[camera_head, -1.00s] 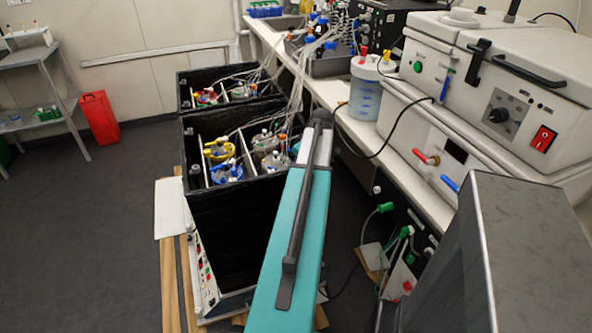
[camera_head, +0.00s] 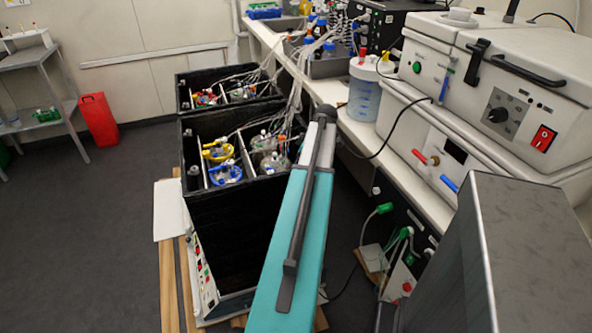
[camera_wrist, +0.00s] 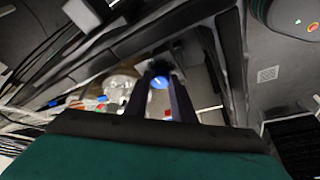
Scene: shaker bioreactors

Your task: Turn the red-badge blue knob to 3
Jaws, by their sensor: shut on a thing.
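In the wrist view, a round blue knob (camera_wrist: 160,82) with a pale mark on its face shows between the two dark fingers of my gripper (camera_wrist: 161,76). The gripper is shut on it. A small red patch (camera_wrist: 168,113) shows just below the knob between the fingers; I cannot tell whether it is the badge. Scale numbers are not readable. In the head view, my teal arm reaches up toward the right side of the nearer black box (camera_head: 225,235). My gripper and the held knob are hidden there behind the arm.
The nearer black box holds vessels with a yellow ring (camera_head: 218,151) and a blue ring (camera_head: 225,173). Tubes run from it to the bench. A second black box (camera_head: 186,95) stands behind. White bench equipment (camera_head: 500,110) lies to the right. Open floor (camera_head: 120,190) is at left.

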